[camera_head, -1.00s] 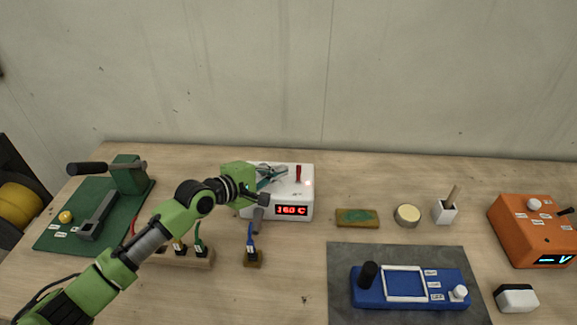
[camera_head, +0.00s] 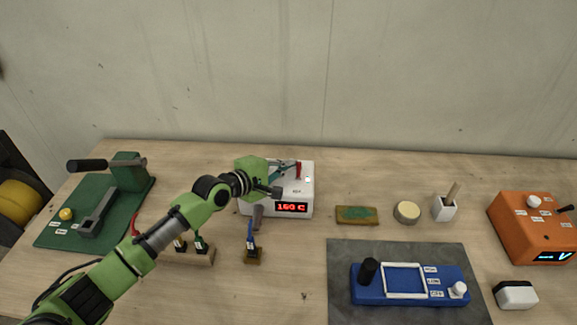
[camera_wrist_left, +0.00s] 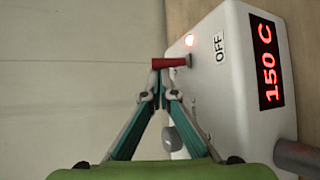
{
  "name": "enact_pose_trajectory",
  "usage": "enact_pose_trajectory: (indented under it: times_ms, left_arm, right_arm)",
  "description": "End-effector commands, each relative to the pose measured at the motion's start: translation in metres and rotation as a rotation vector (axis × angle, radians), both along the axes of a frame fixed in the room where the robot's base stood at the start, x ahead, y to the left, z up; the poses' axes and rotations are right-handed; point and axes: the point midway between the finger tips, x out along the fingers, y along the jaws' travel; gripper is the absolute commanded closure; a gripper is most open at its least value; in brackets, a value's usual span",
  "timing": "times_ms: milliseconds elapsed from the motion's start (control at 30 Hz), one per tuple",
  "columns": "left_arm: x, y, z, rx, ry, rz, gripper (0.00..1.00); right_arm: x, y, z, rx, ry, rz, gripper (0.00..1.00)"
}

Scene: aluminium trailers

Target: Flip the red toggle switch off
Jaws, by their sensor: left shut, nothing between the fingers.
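The red toggle switch (camera_head: 298,169) stands on top of a white box (camera_head: 309,204) with a red digital display. In the left wrist view the red toggle (camera_wrist_left: 170,62) sticks out from the box beside an "OFF" label (camera_wrist_left: 220,48). My left gripper (camera_head: 291,166) reaches over the box from the left. In the left wrist view its teal fingers (camera_wrist_left: 160,88) are shut with nothing between them. Their tips are right beside the toggle; I cannot tell whether they touch it. My right gripper is not in view.
A small light (camera_wrist_left: 190,40) glows by the toggle, and a grey knob (camera_wrist_left: 172,138) sits nearby. A green press (camera_head: 128,176) stands at the left.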

Motion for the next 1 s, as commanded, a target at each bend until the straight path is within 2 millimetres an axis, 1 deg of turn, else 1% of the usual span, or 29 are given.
enact_pose_trajectory:
  times_ms: [33,367,667,867,1000]
  left_arm:
    - [-0.001,0.000,-0.003,0.000,-0.010,-0.001,1.00]
    - [-0.003,0.000,-0.001,-0.001,-0.058,0.000,1.00]
    - [-0.006,-0.001,-0.002,-0.001,-0.119,-0.002,1.00]
    - [-0.010,-0.001,-0.005,-0.003,-0.211,-0.001,1.00]
    - [-0.014,-0.001,-0.007,0.000,-0.318,-0.001,1.00]
  right_arm:
    - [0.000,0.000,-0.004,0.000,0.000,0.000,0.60]
    - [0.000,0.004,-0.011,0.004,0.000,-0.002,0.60]
    - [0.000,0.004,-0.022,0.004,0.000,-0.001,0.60]
    - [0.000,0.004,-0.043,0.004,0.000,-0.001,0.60]
    - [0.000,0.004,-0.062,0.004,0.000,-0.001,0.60]
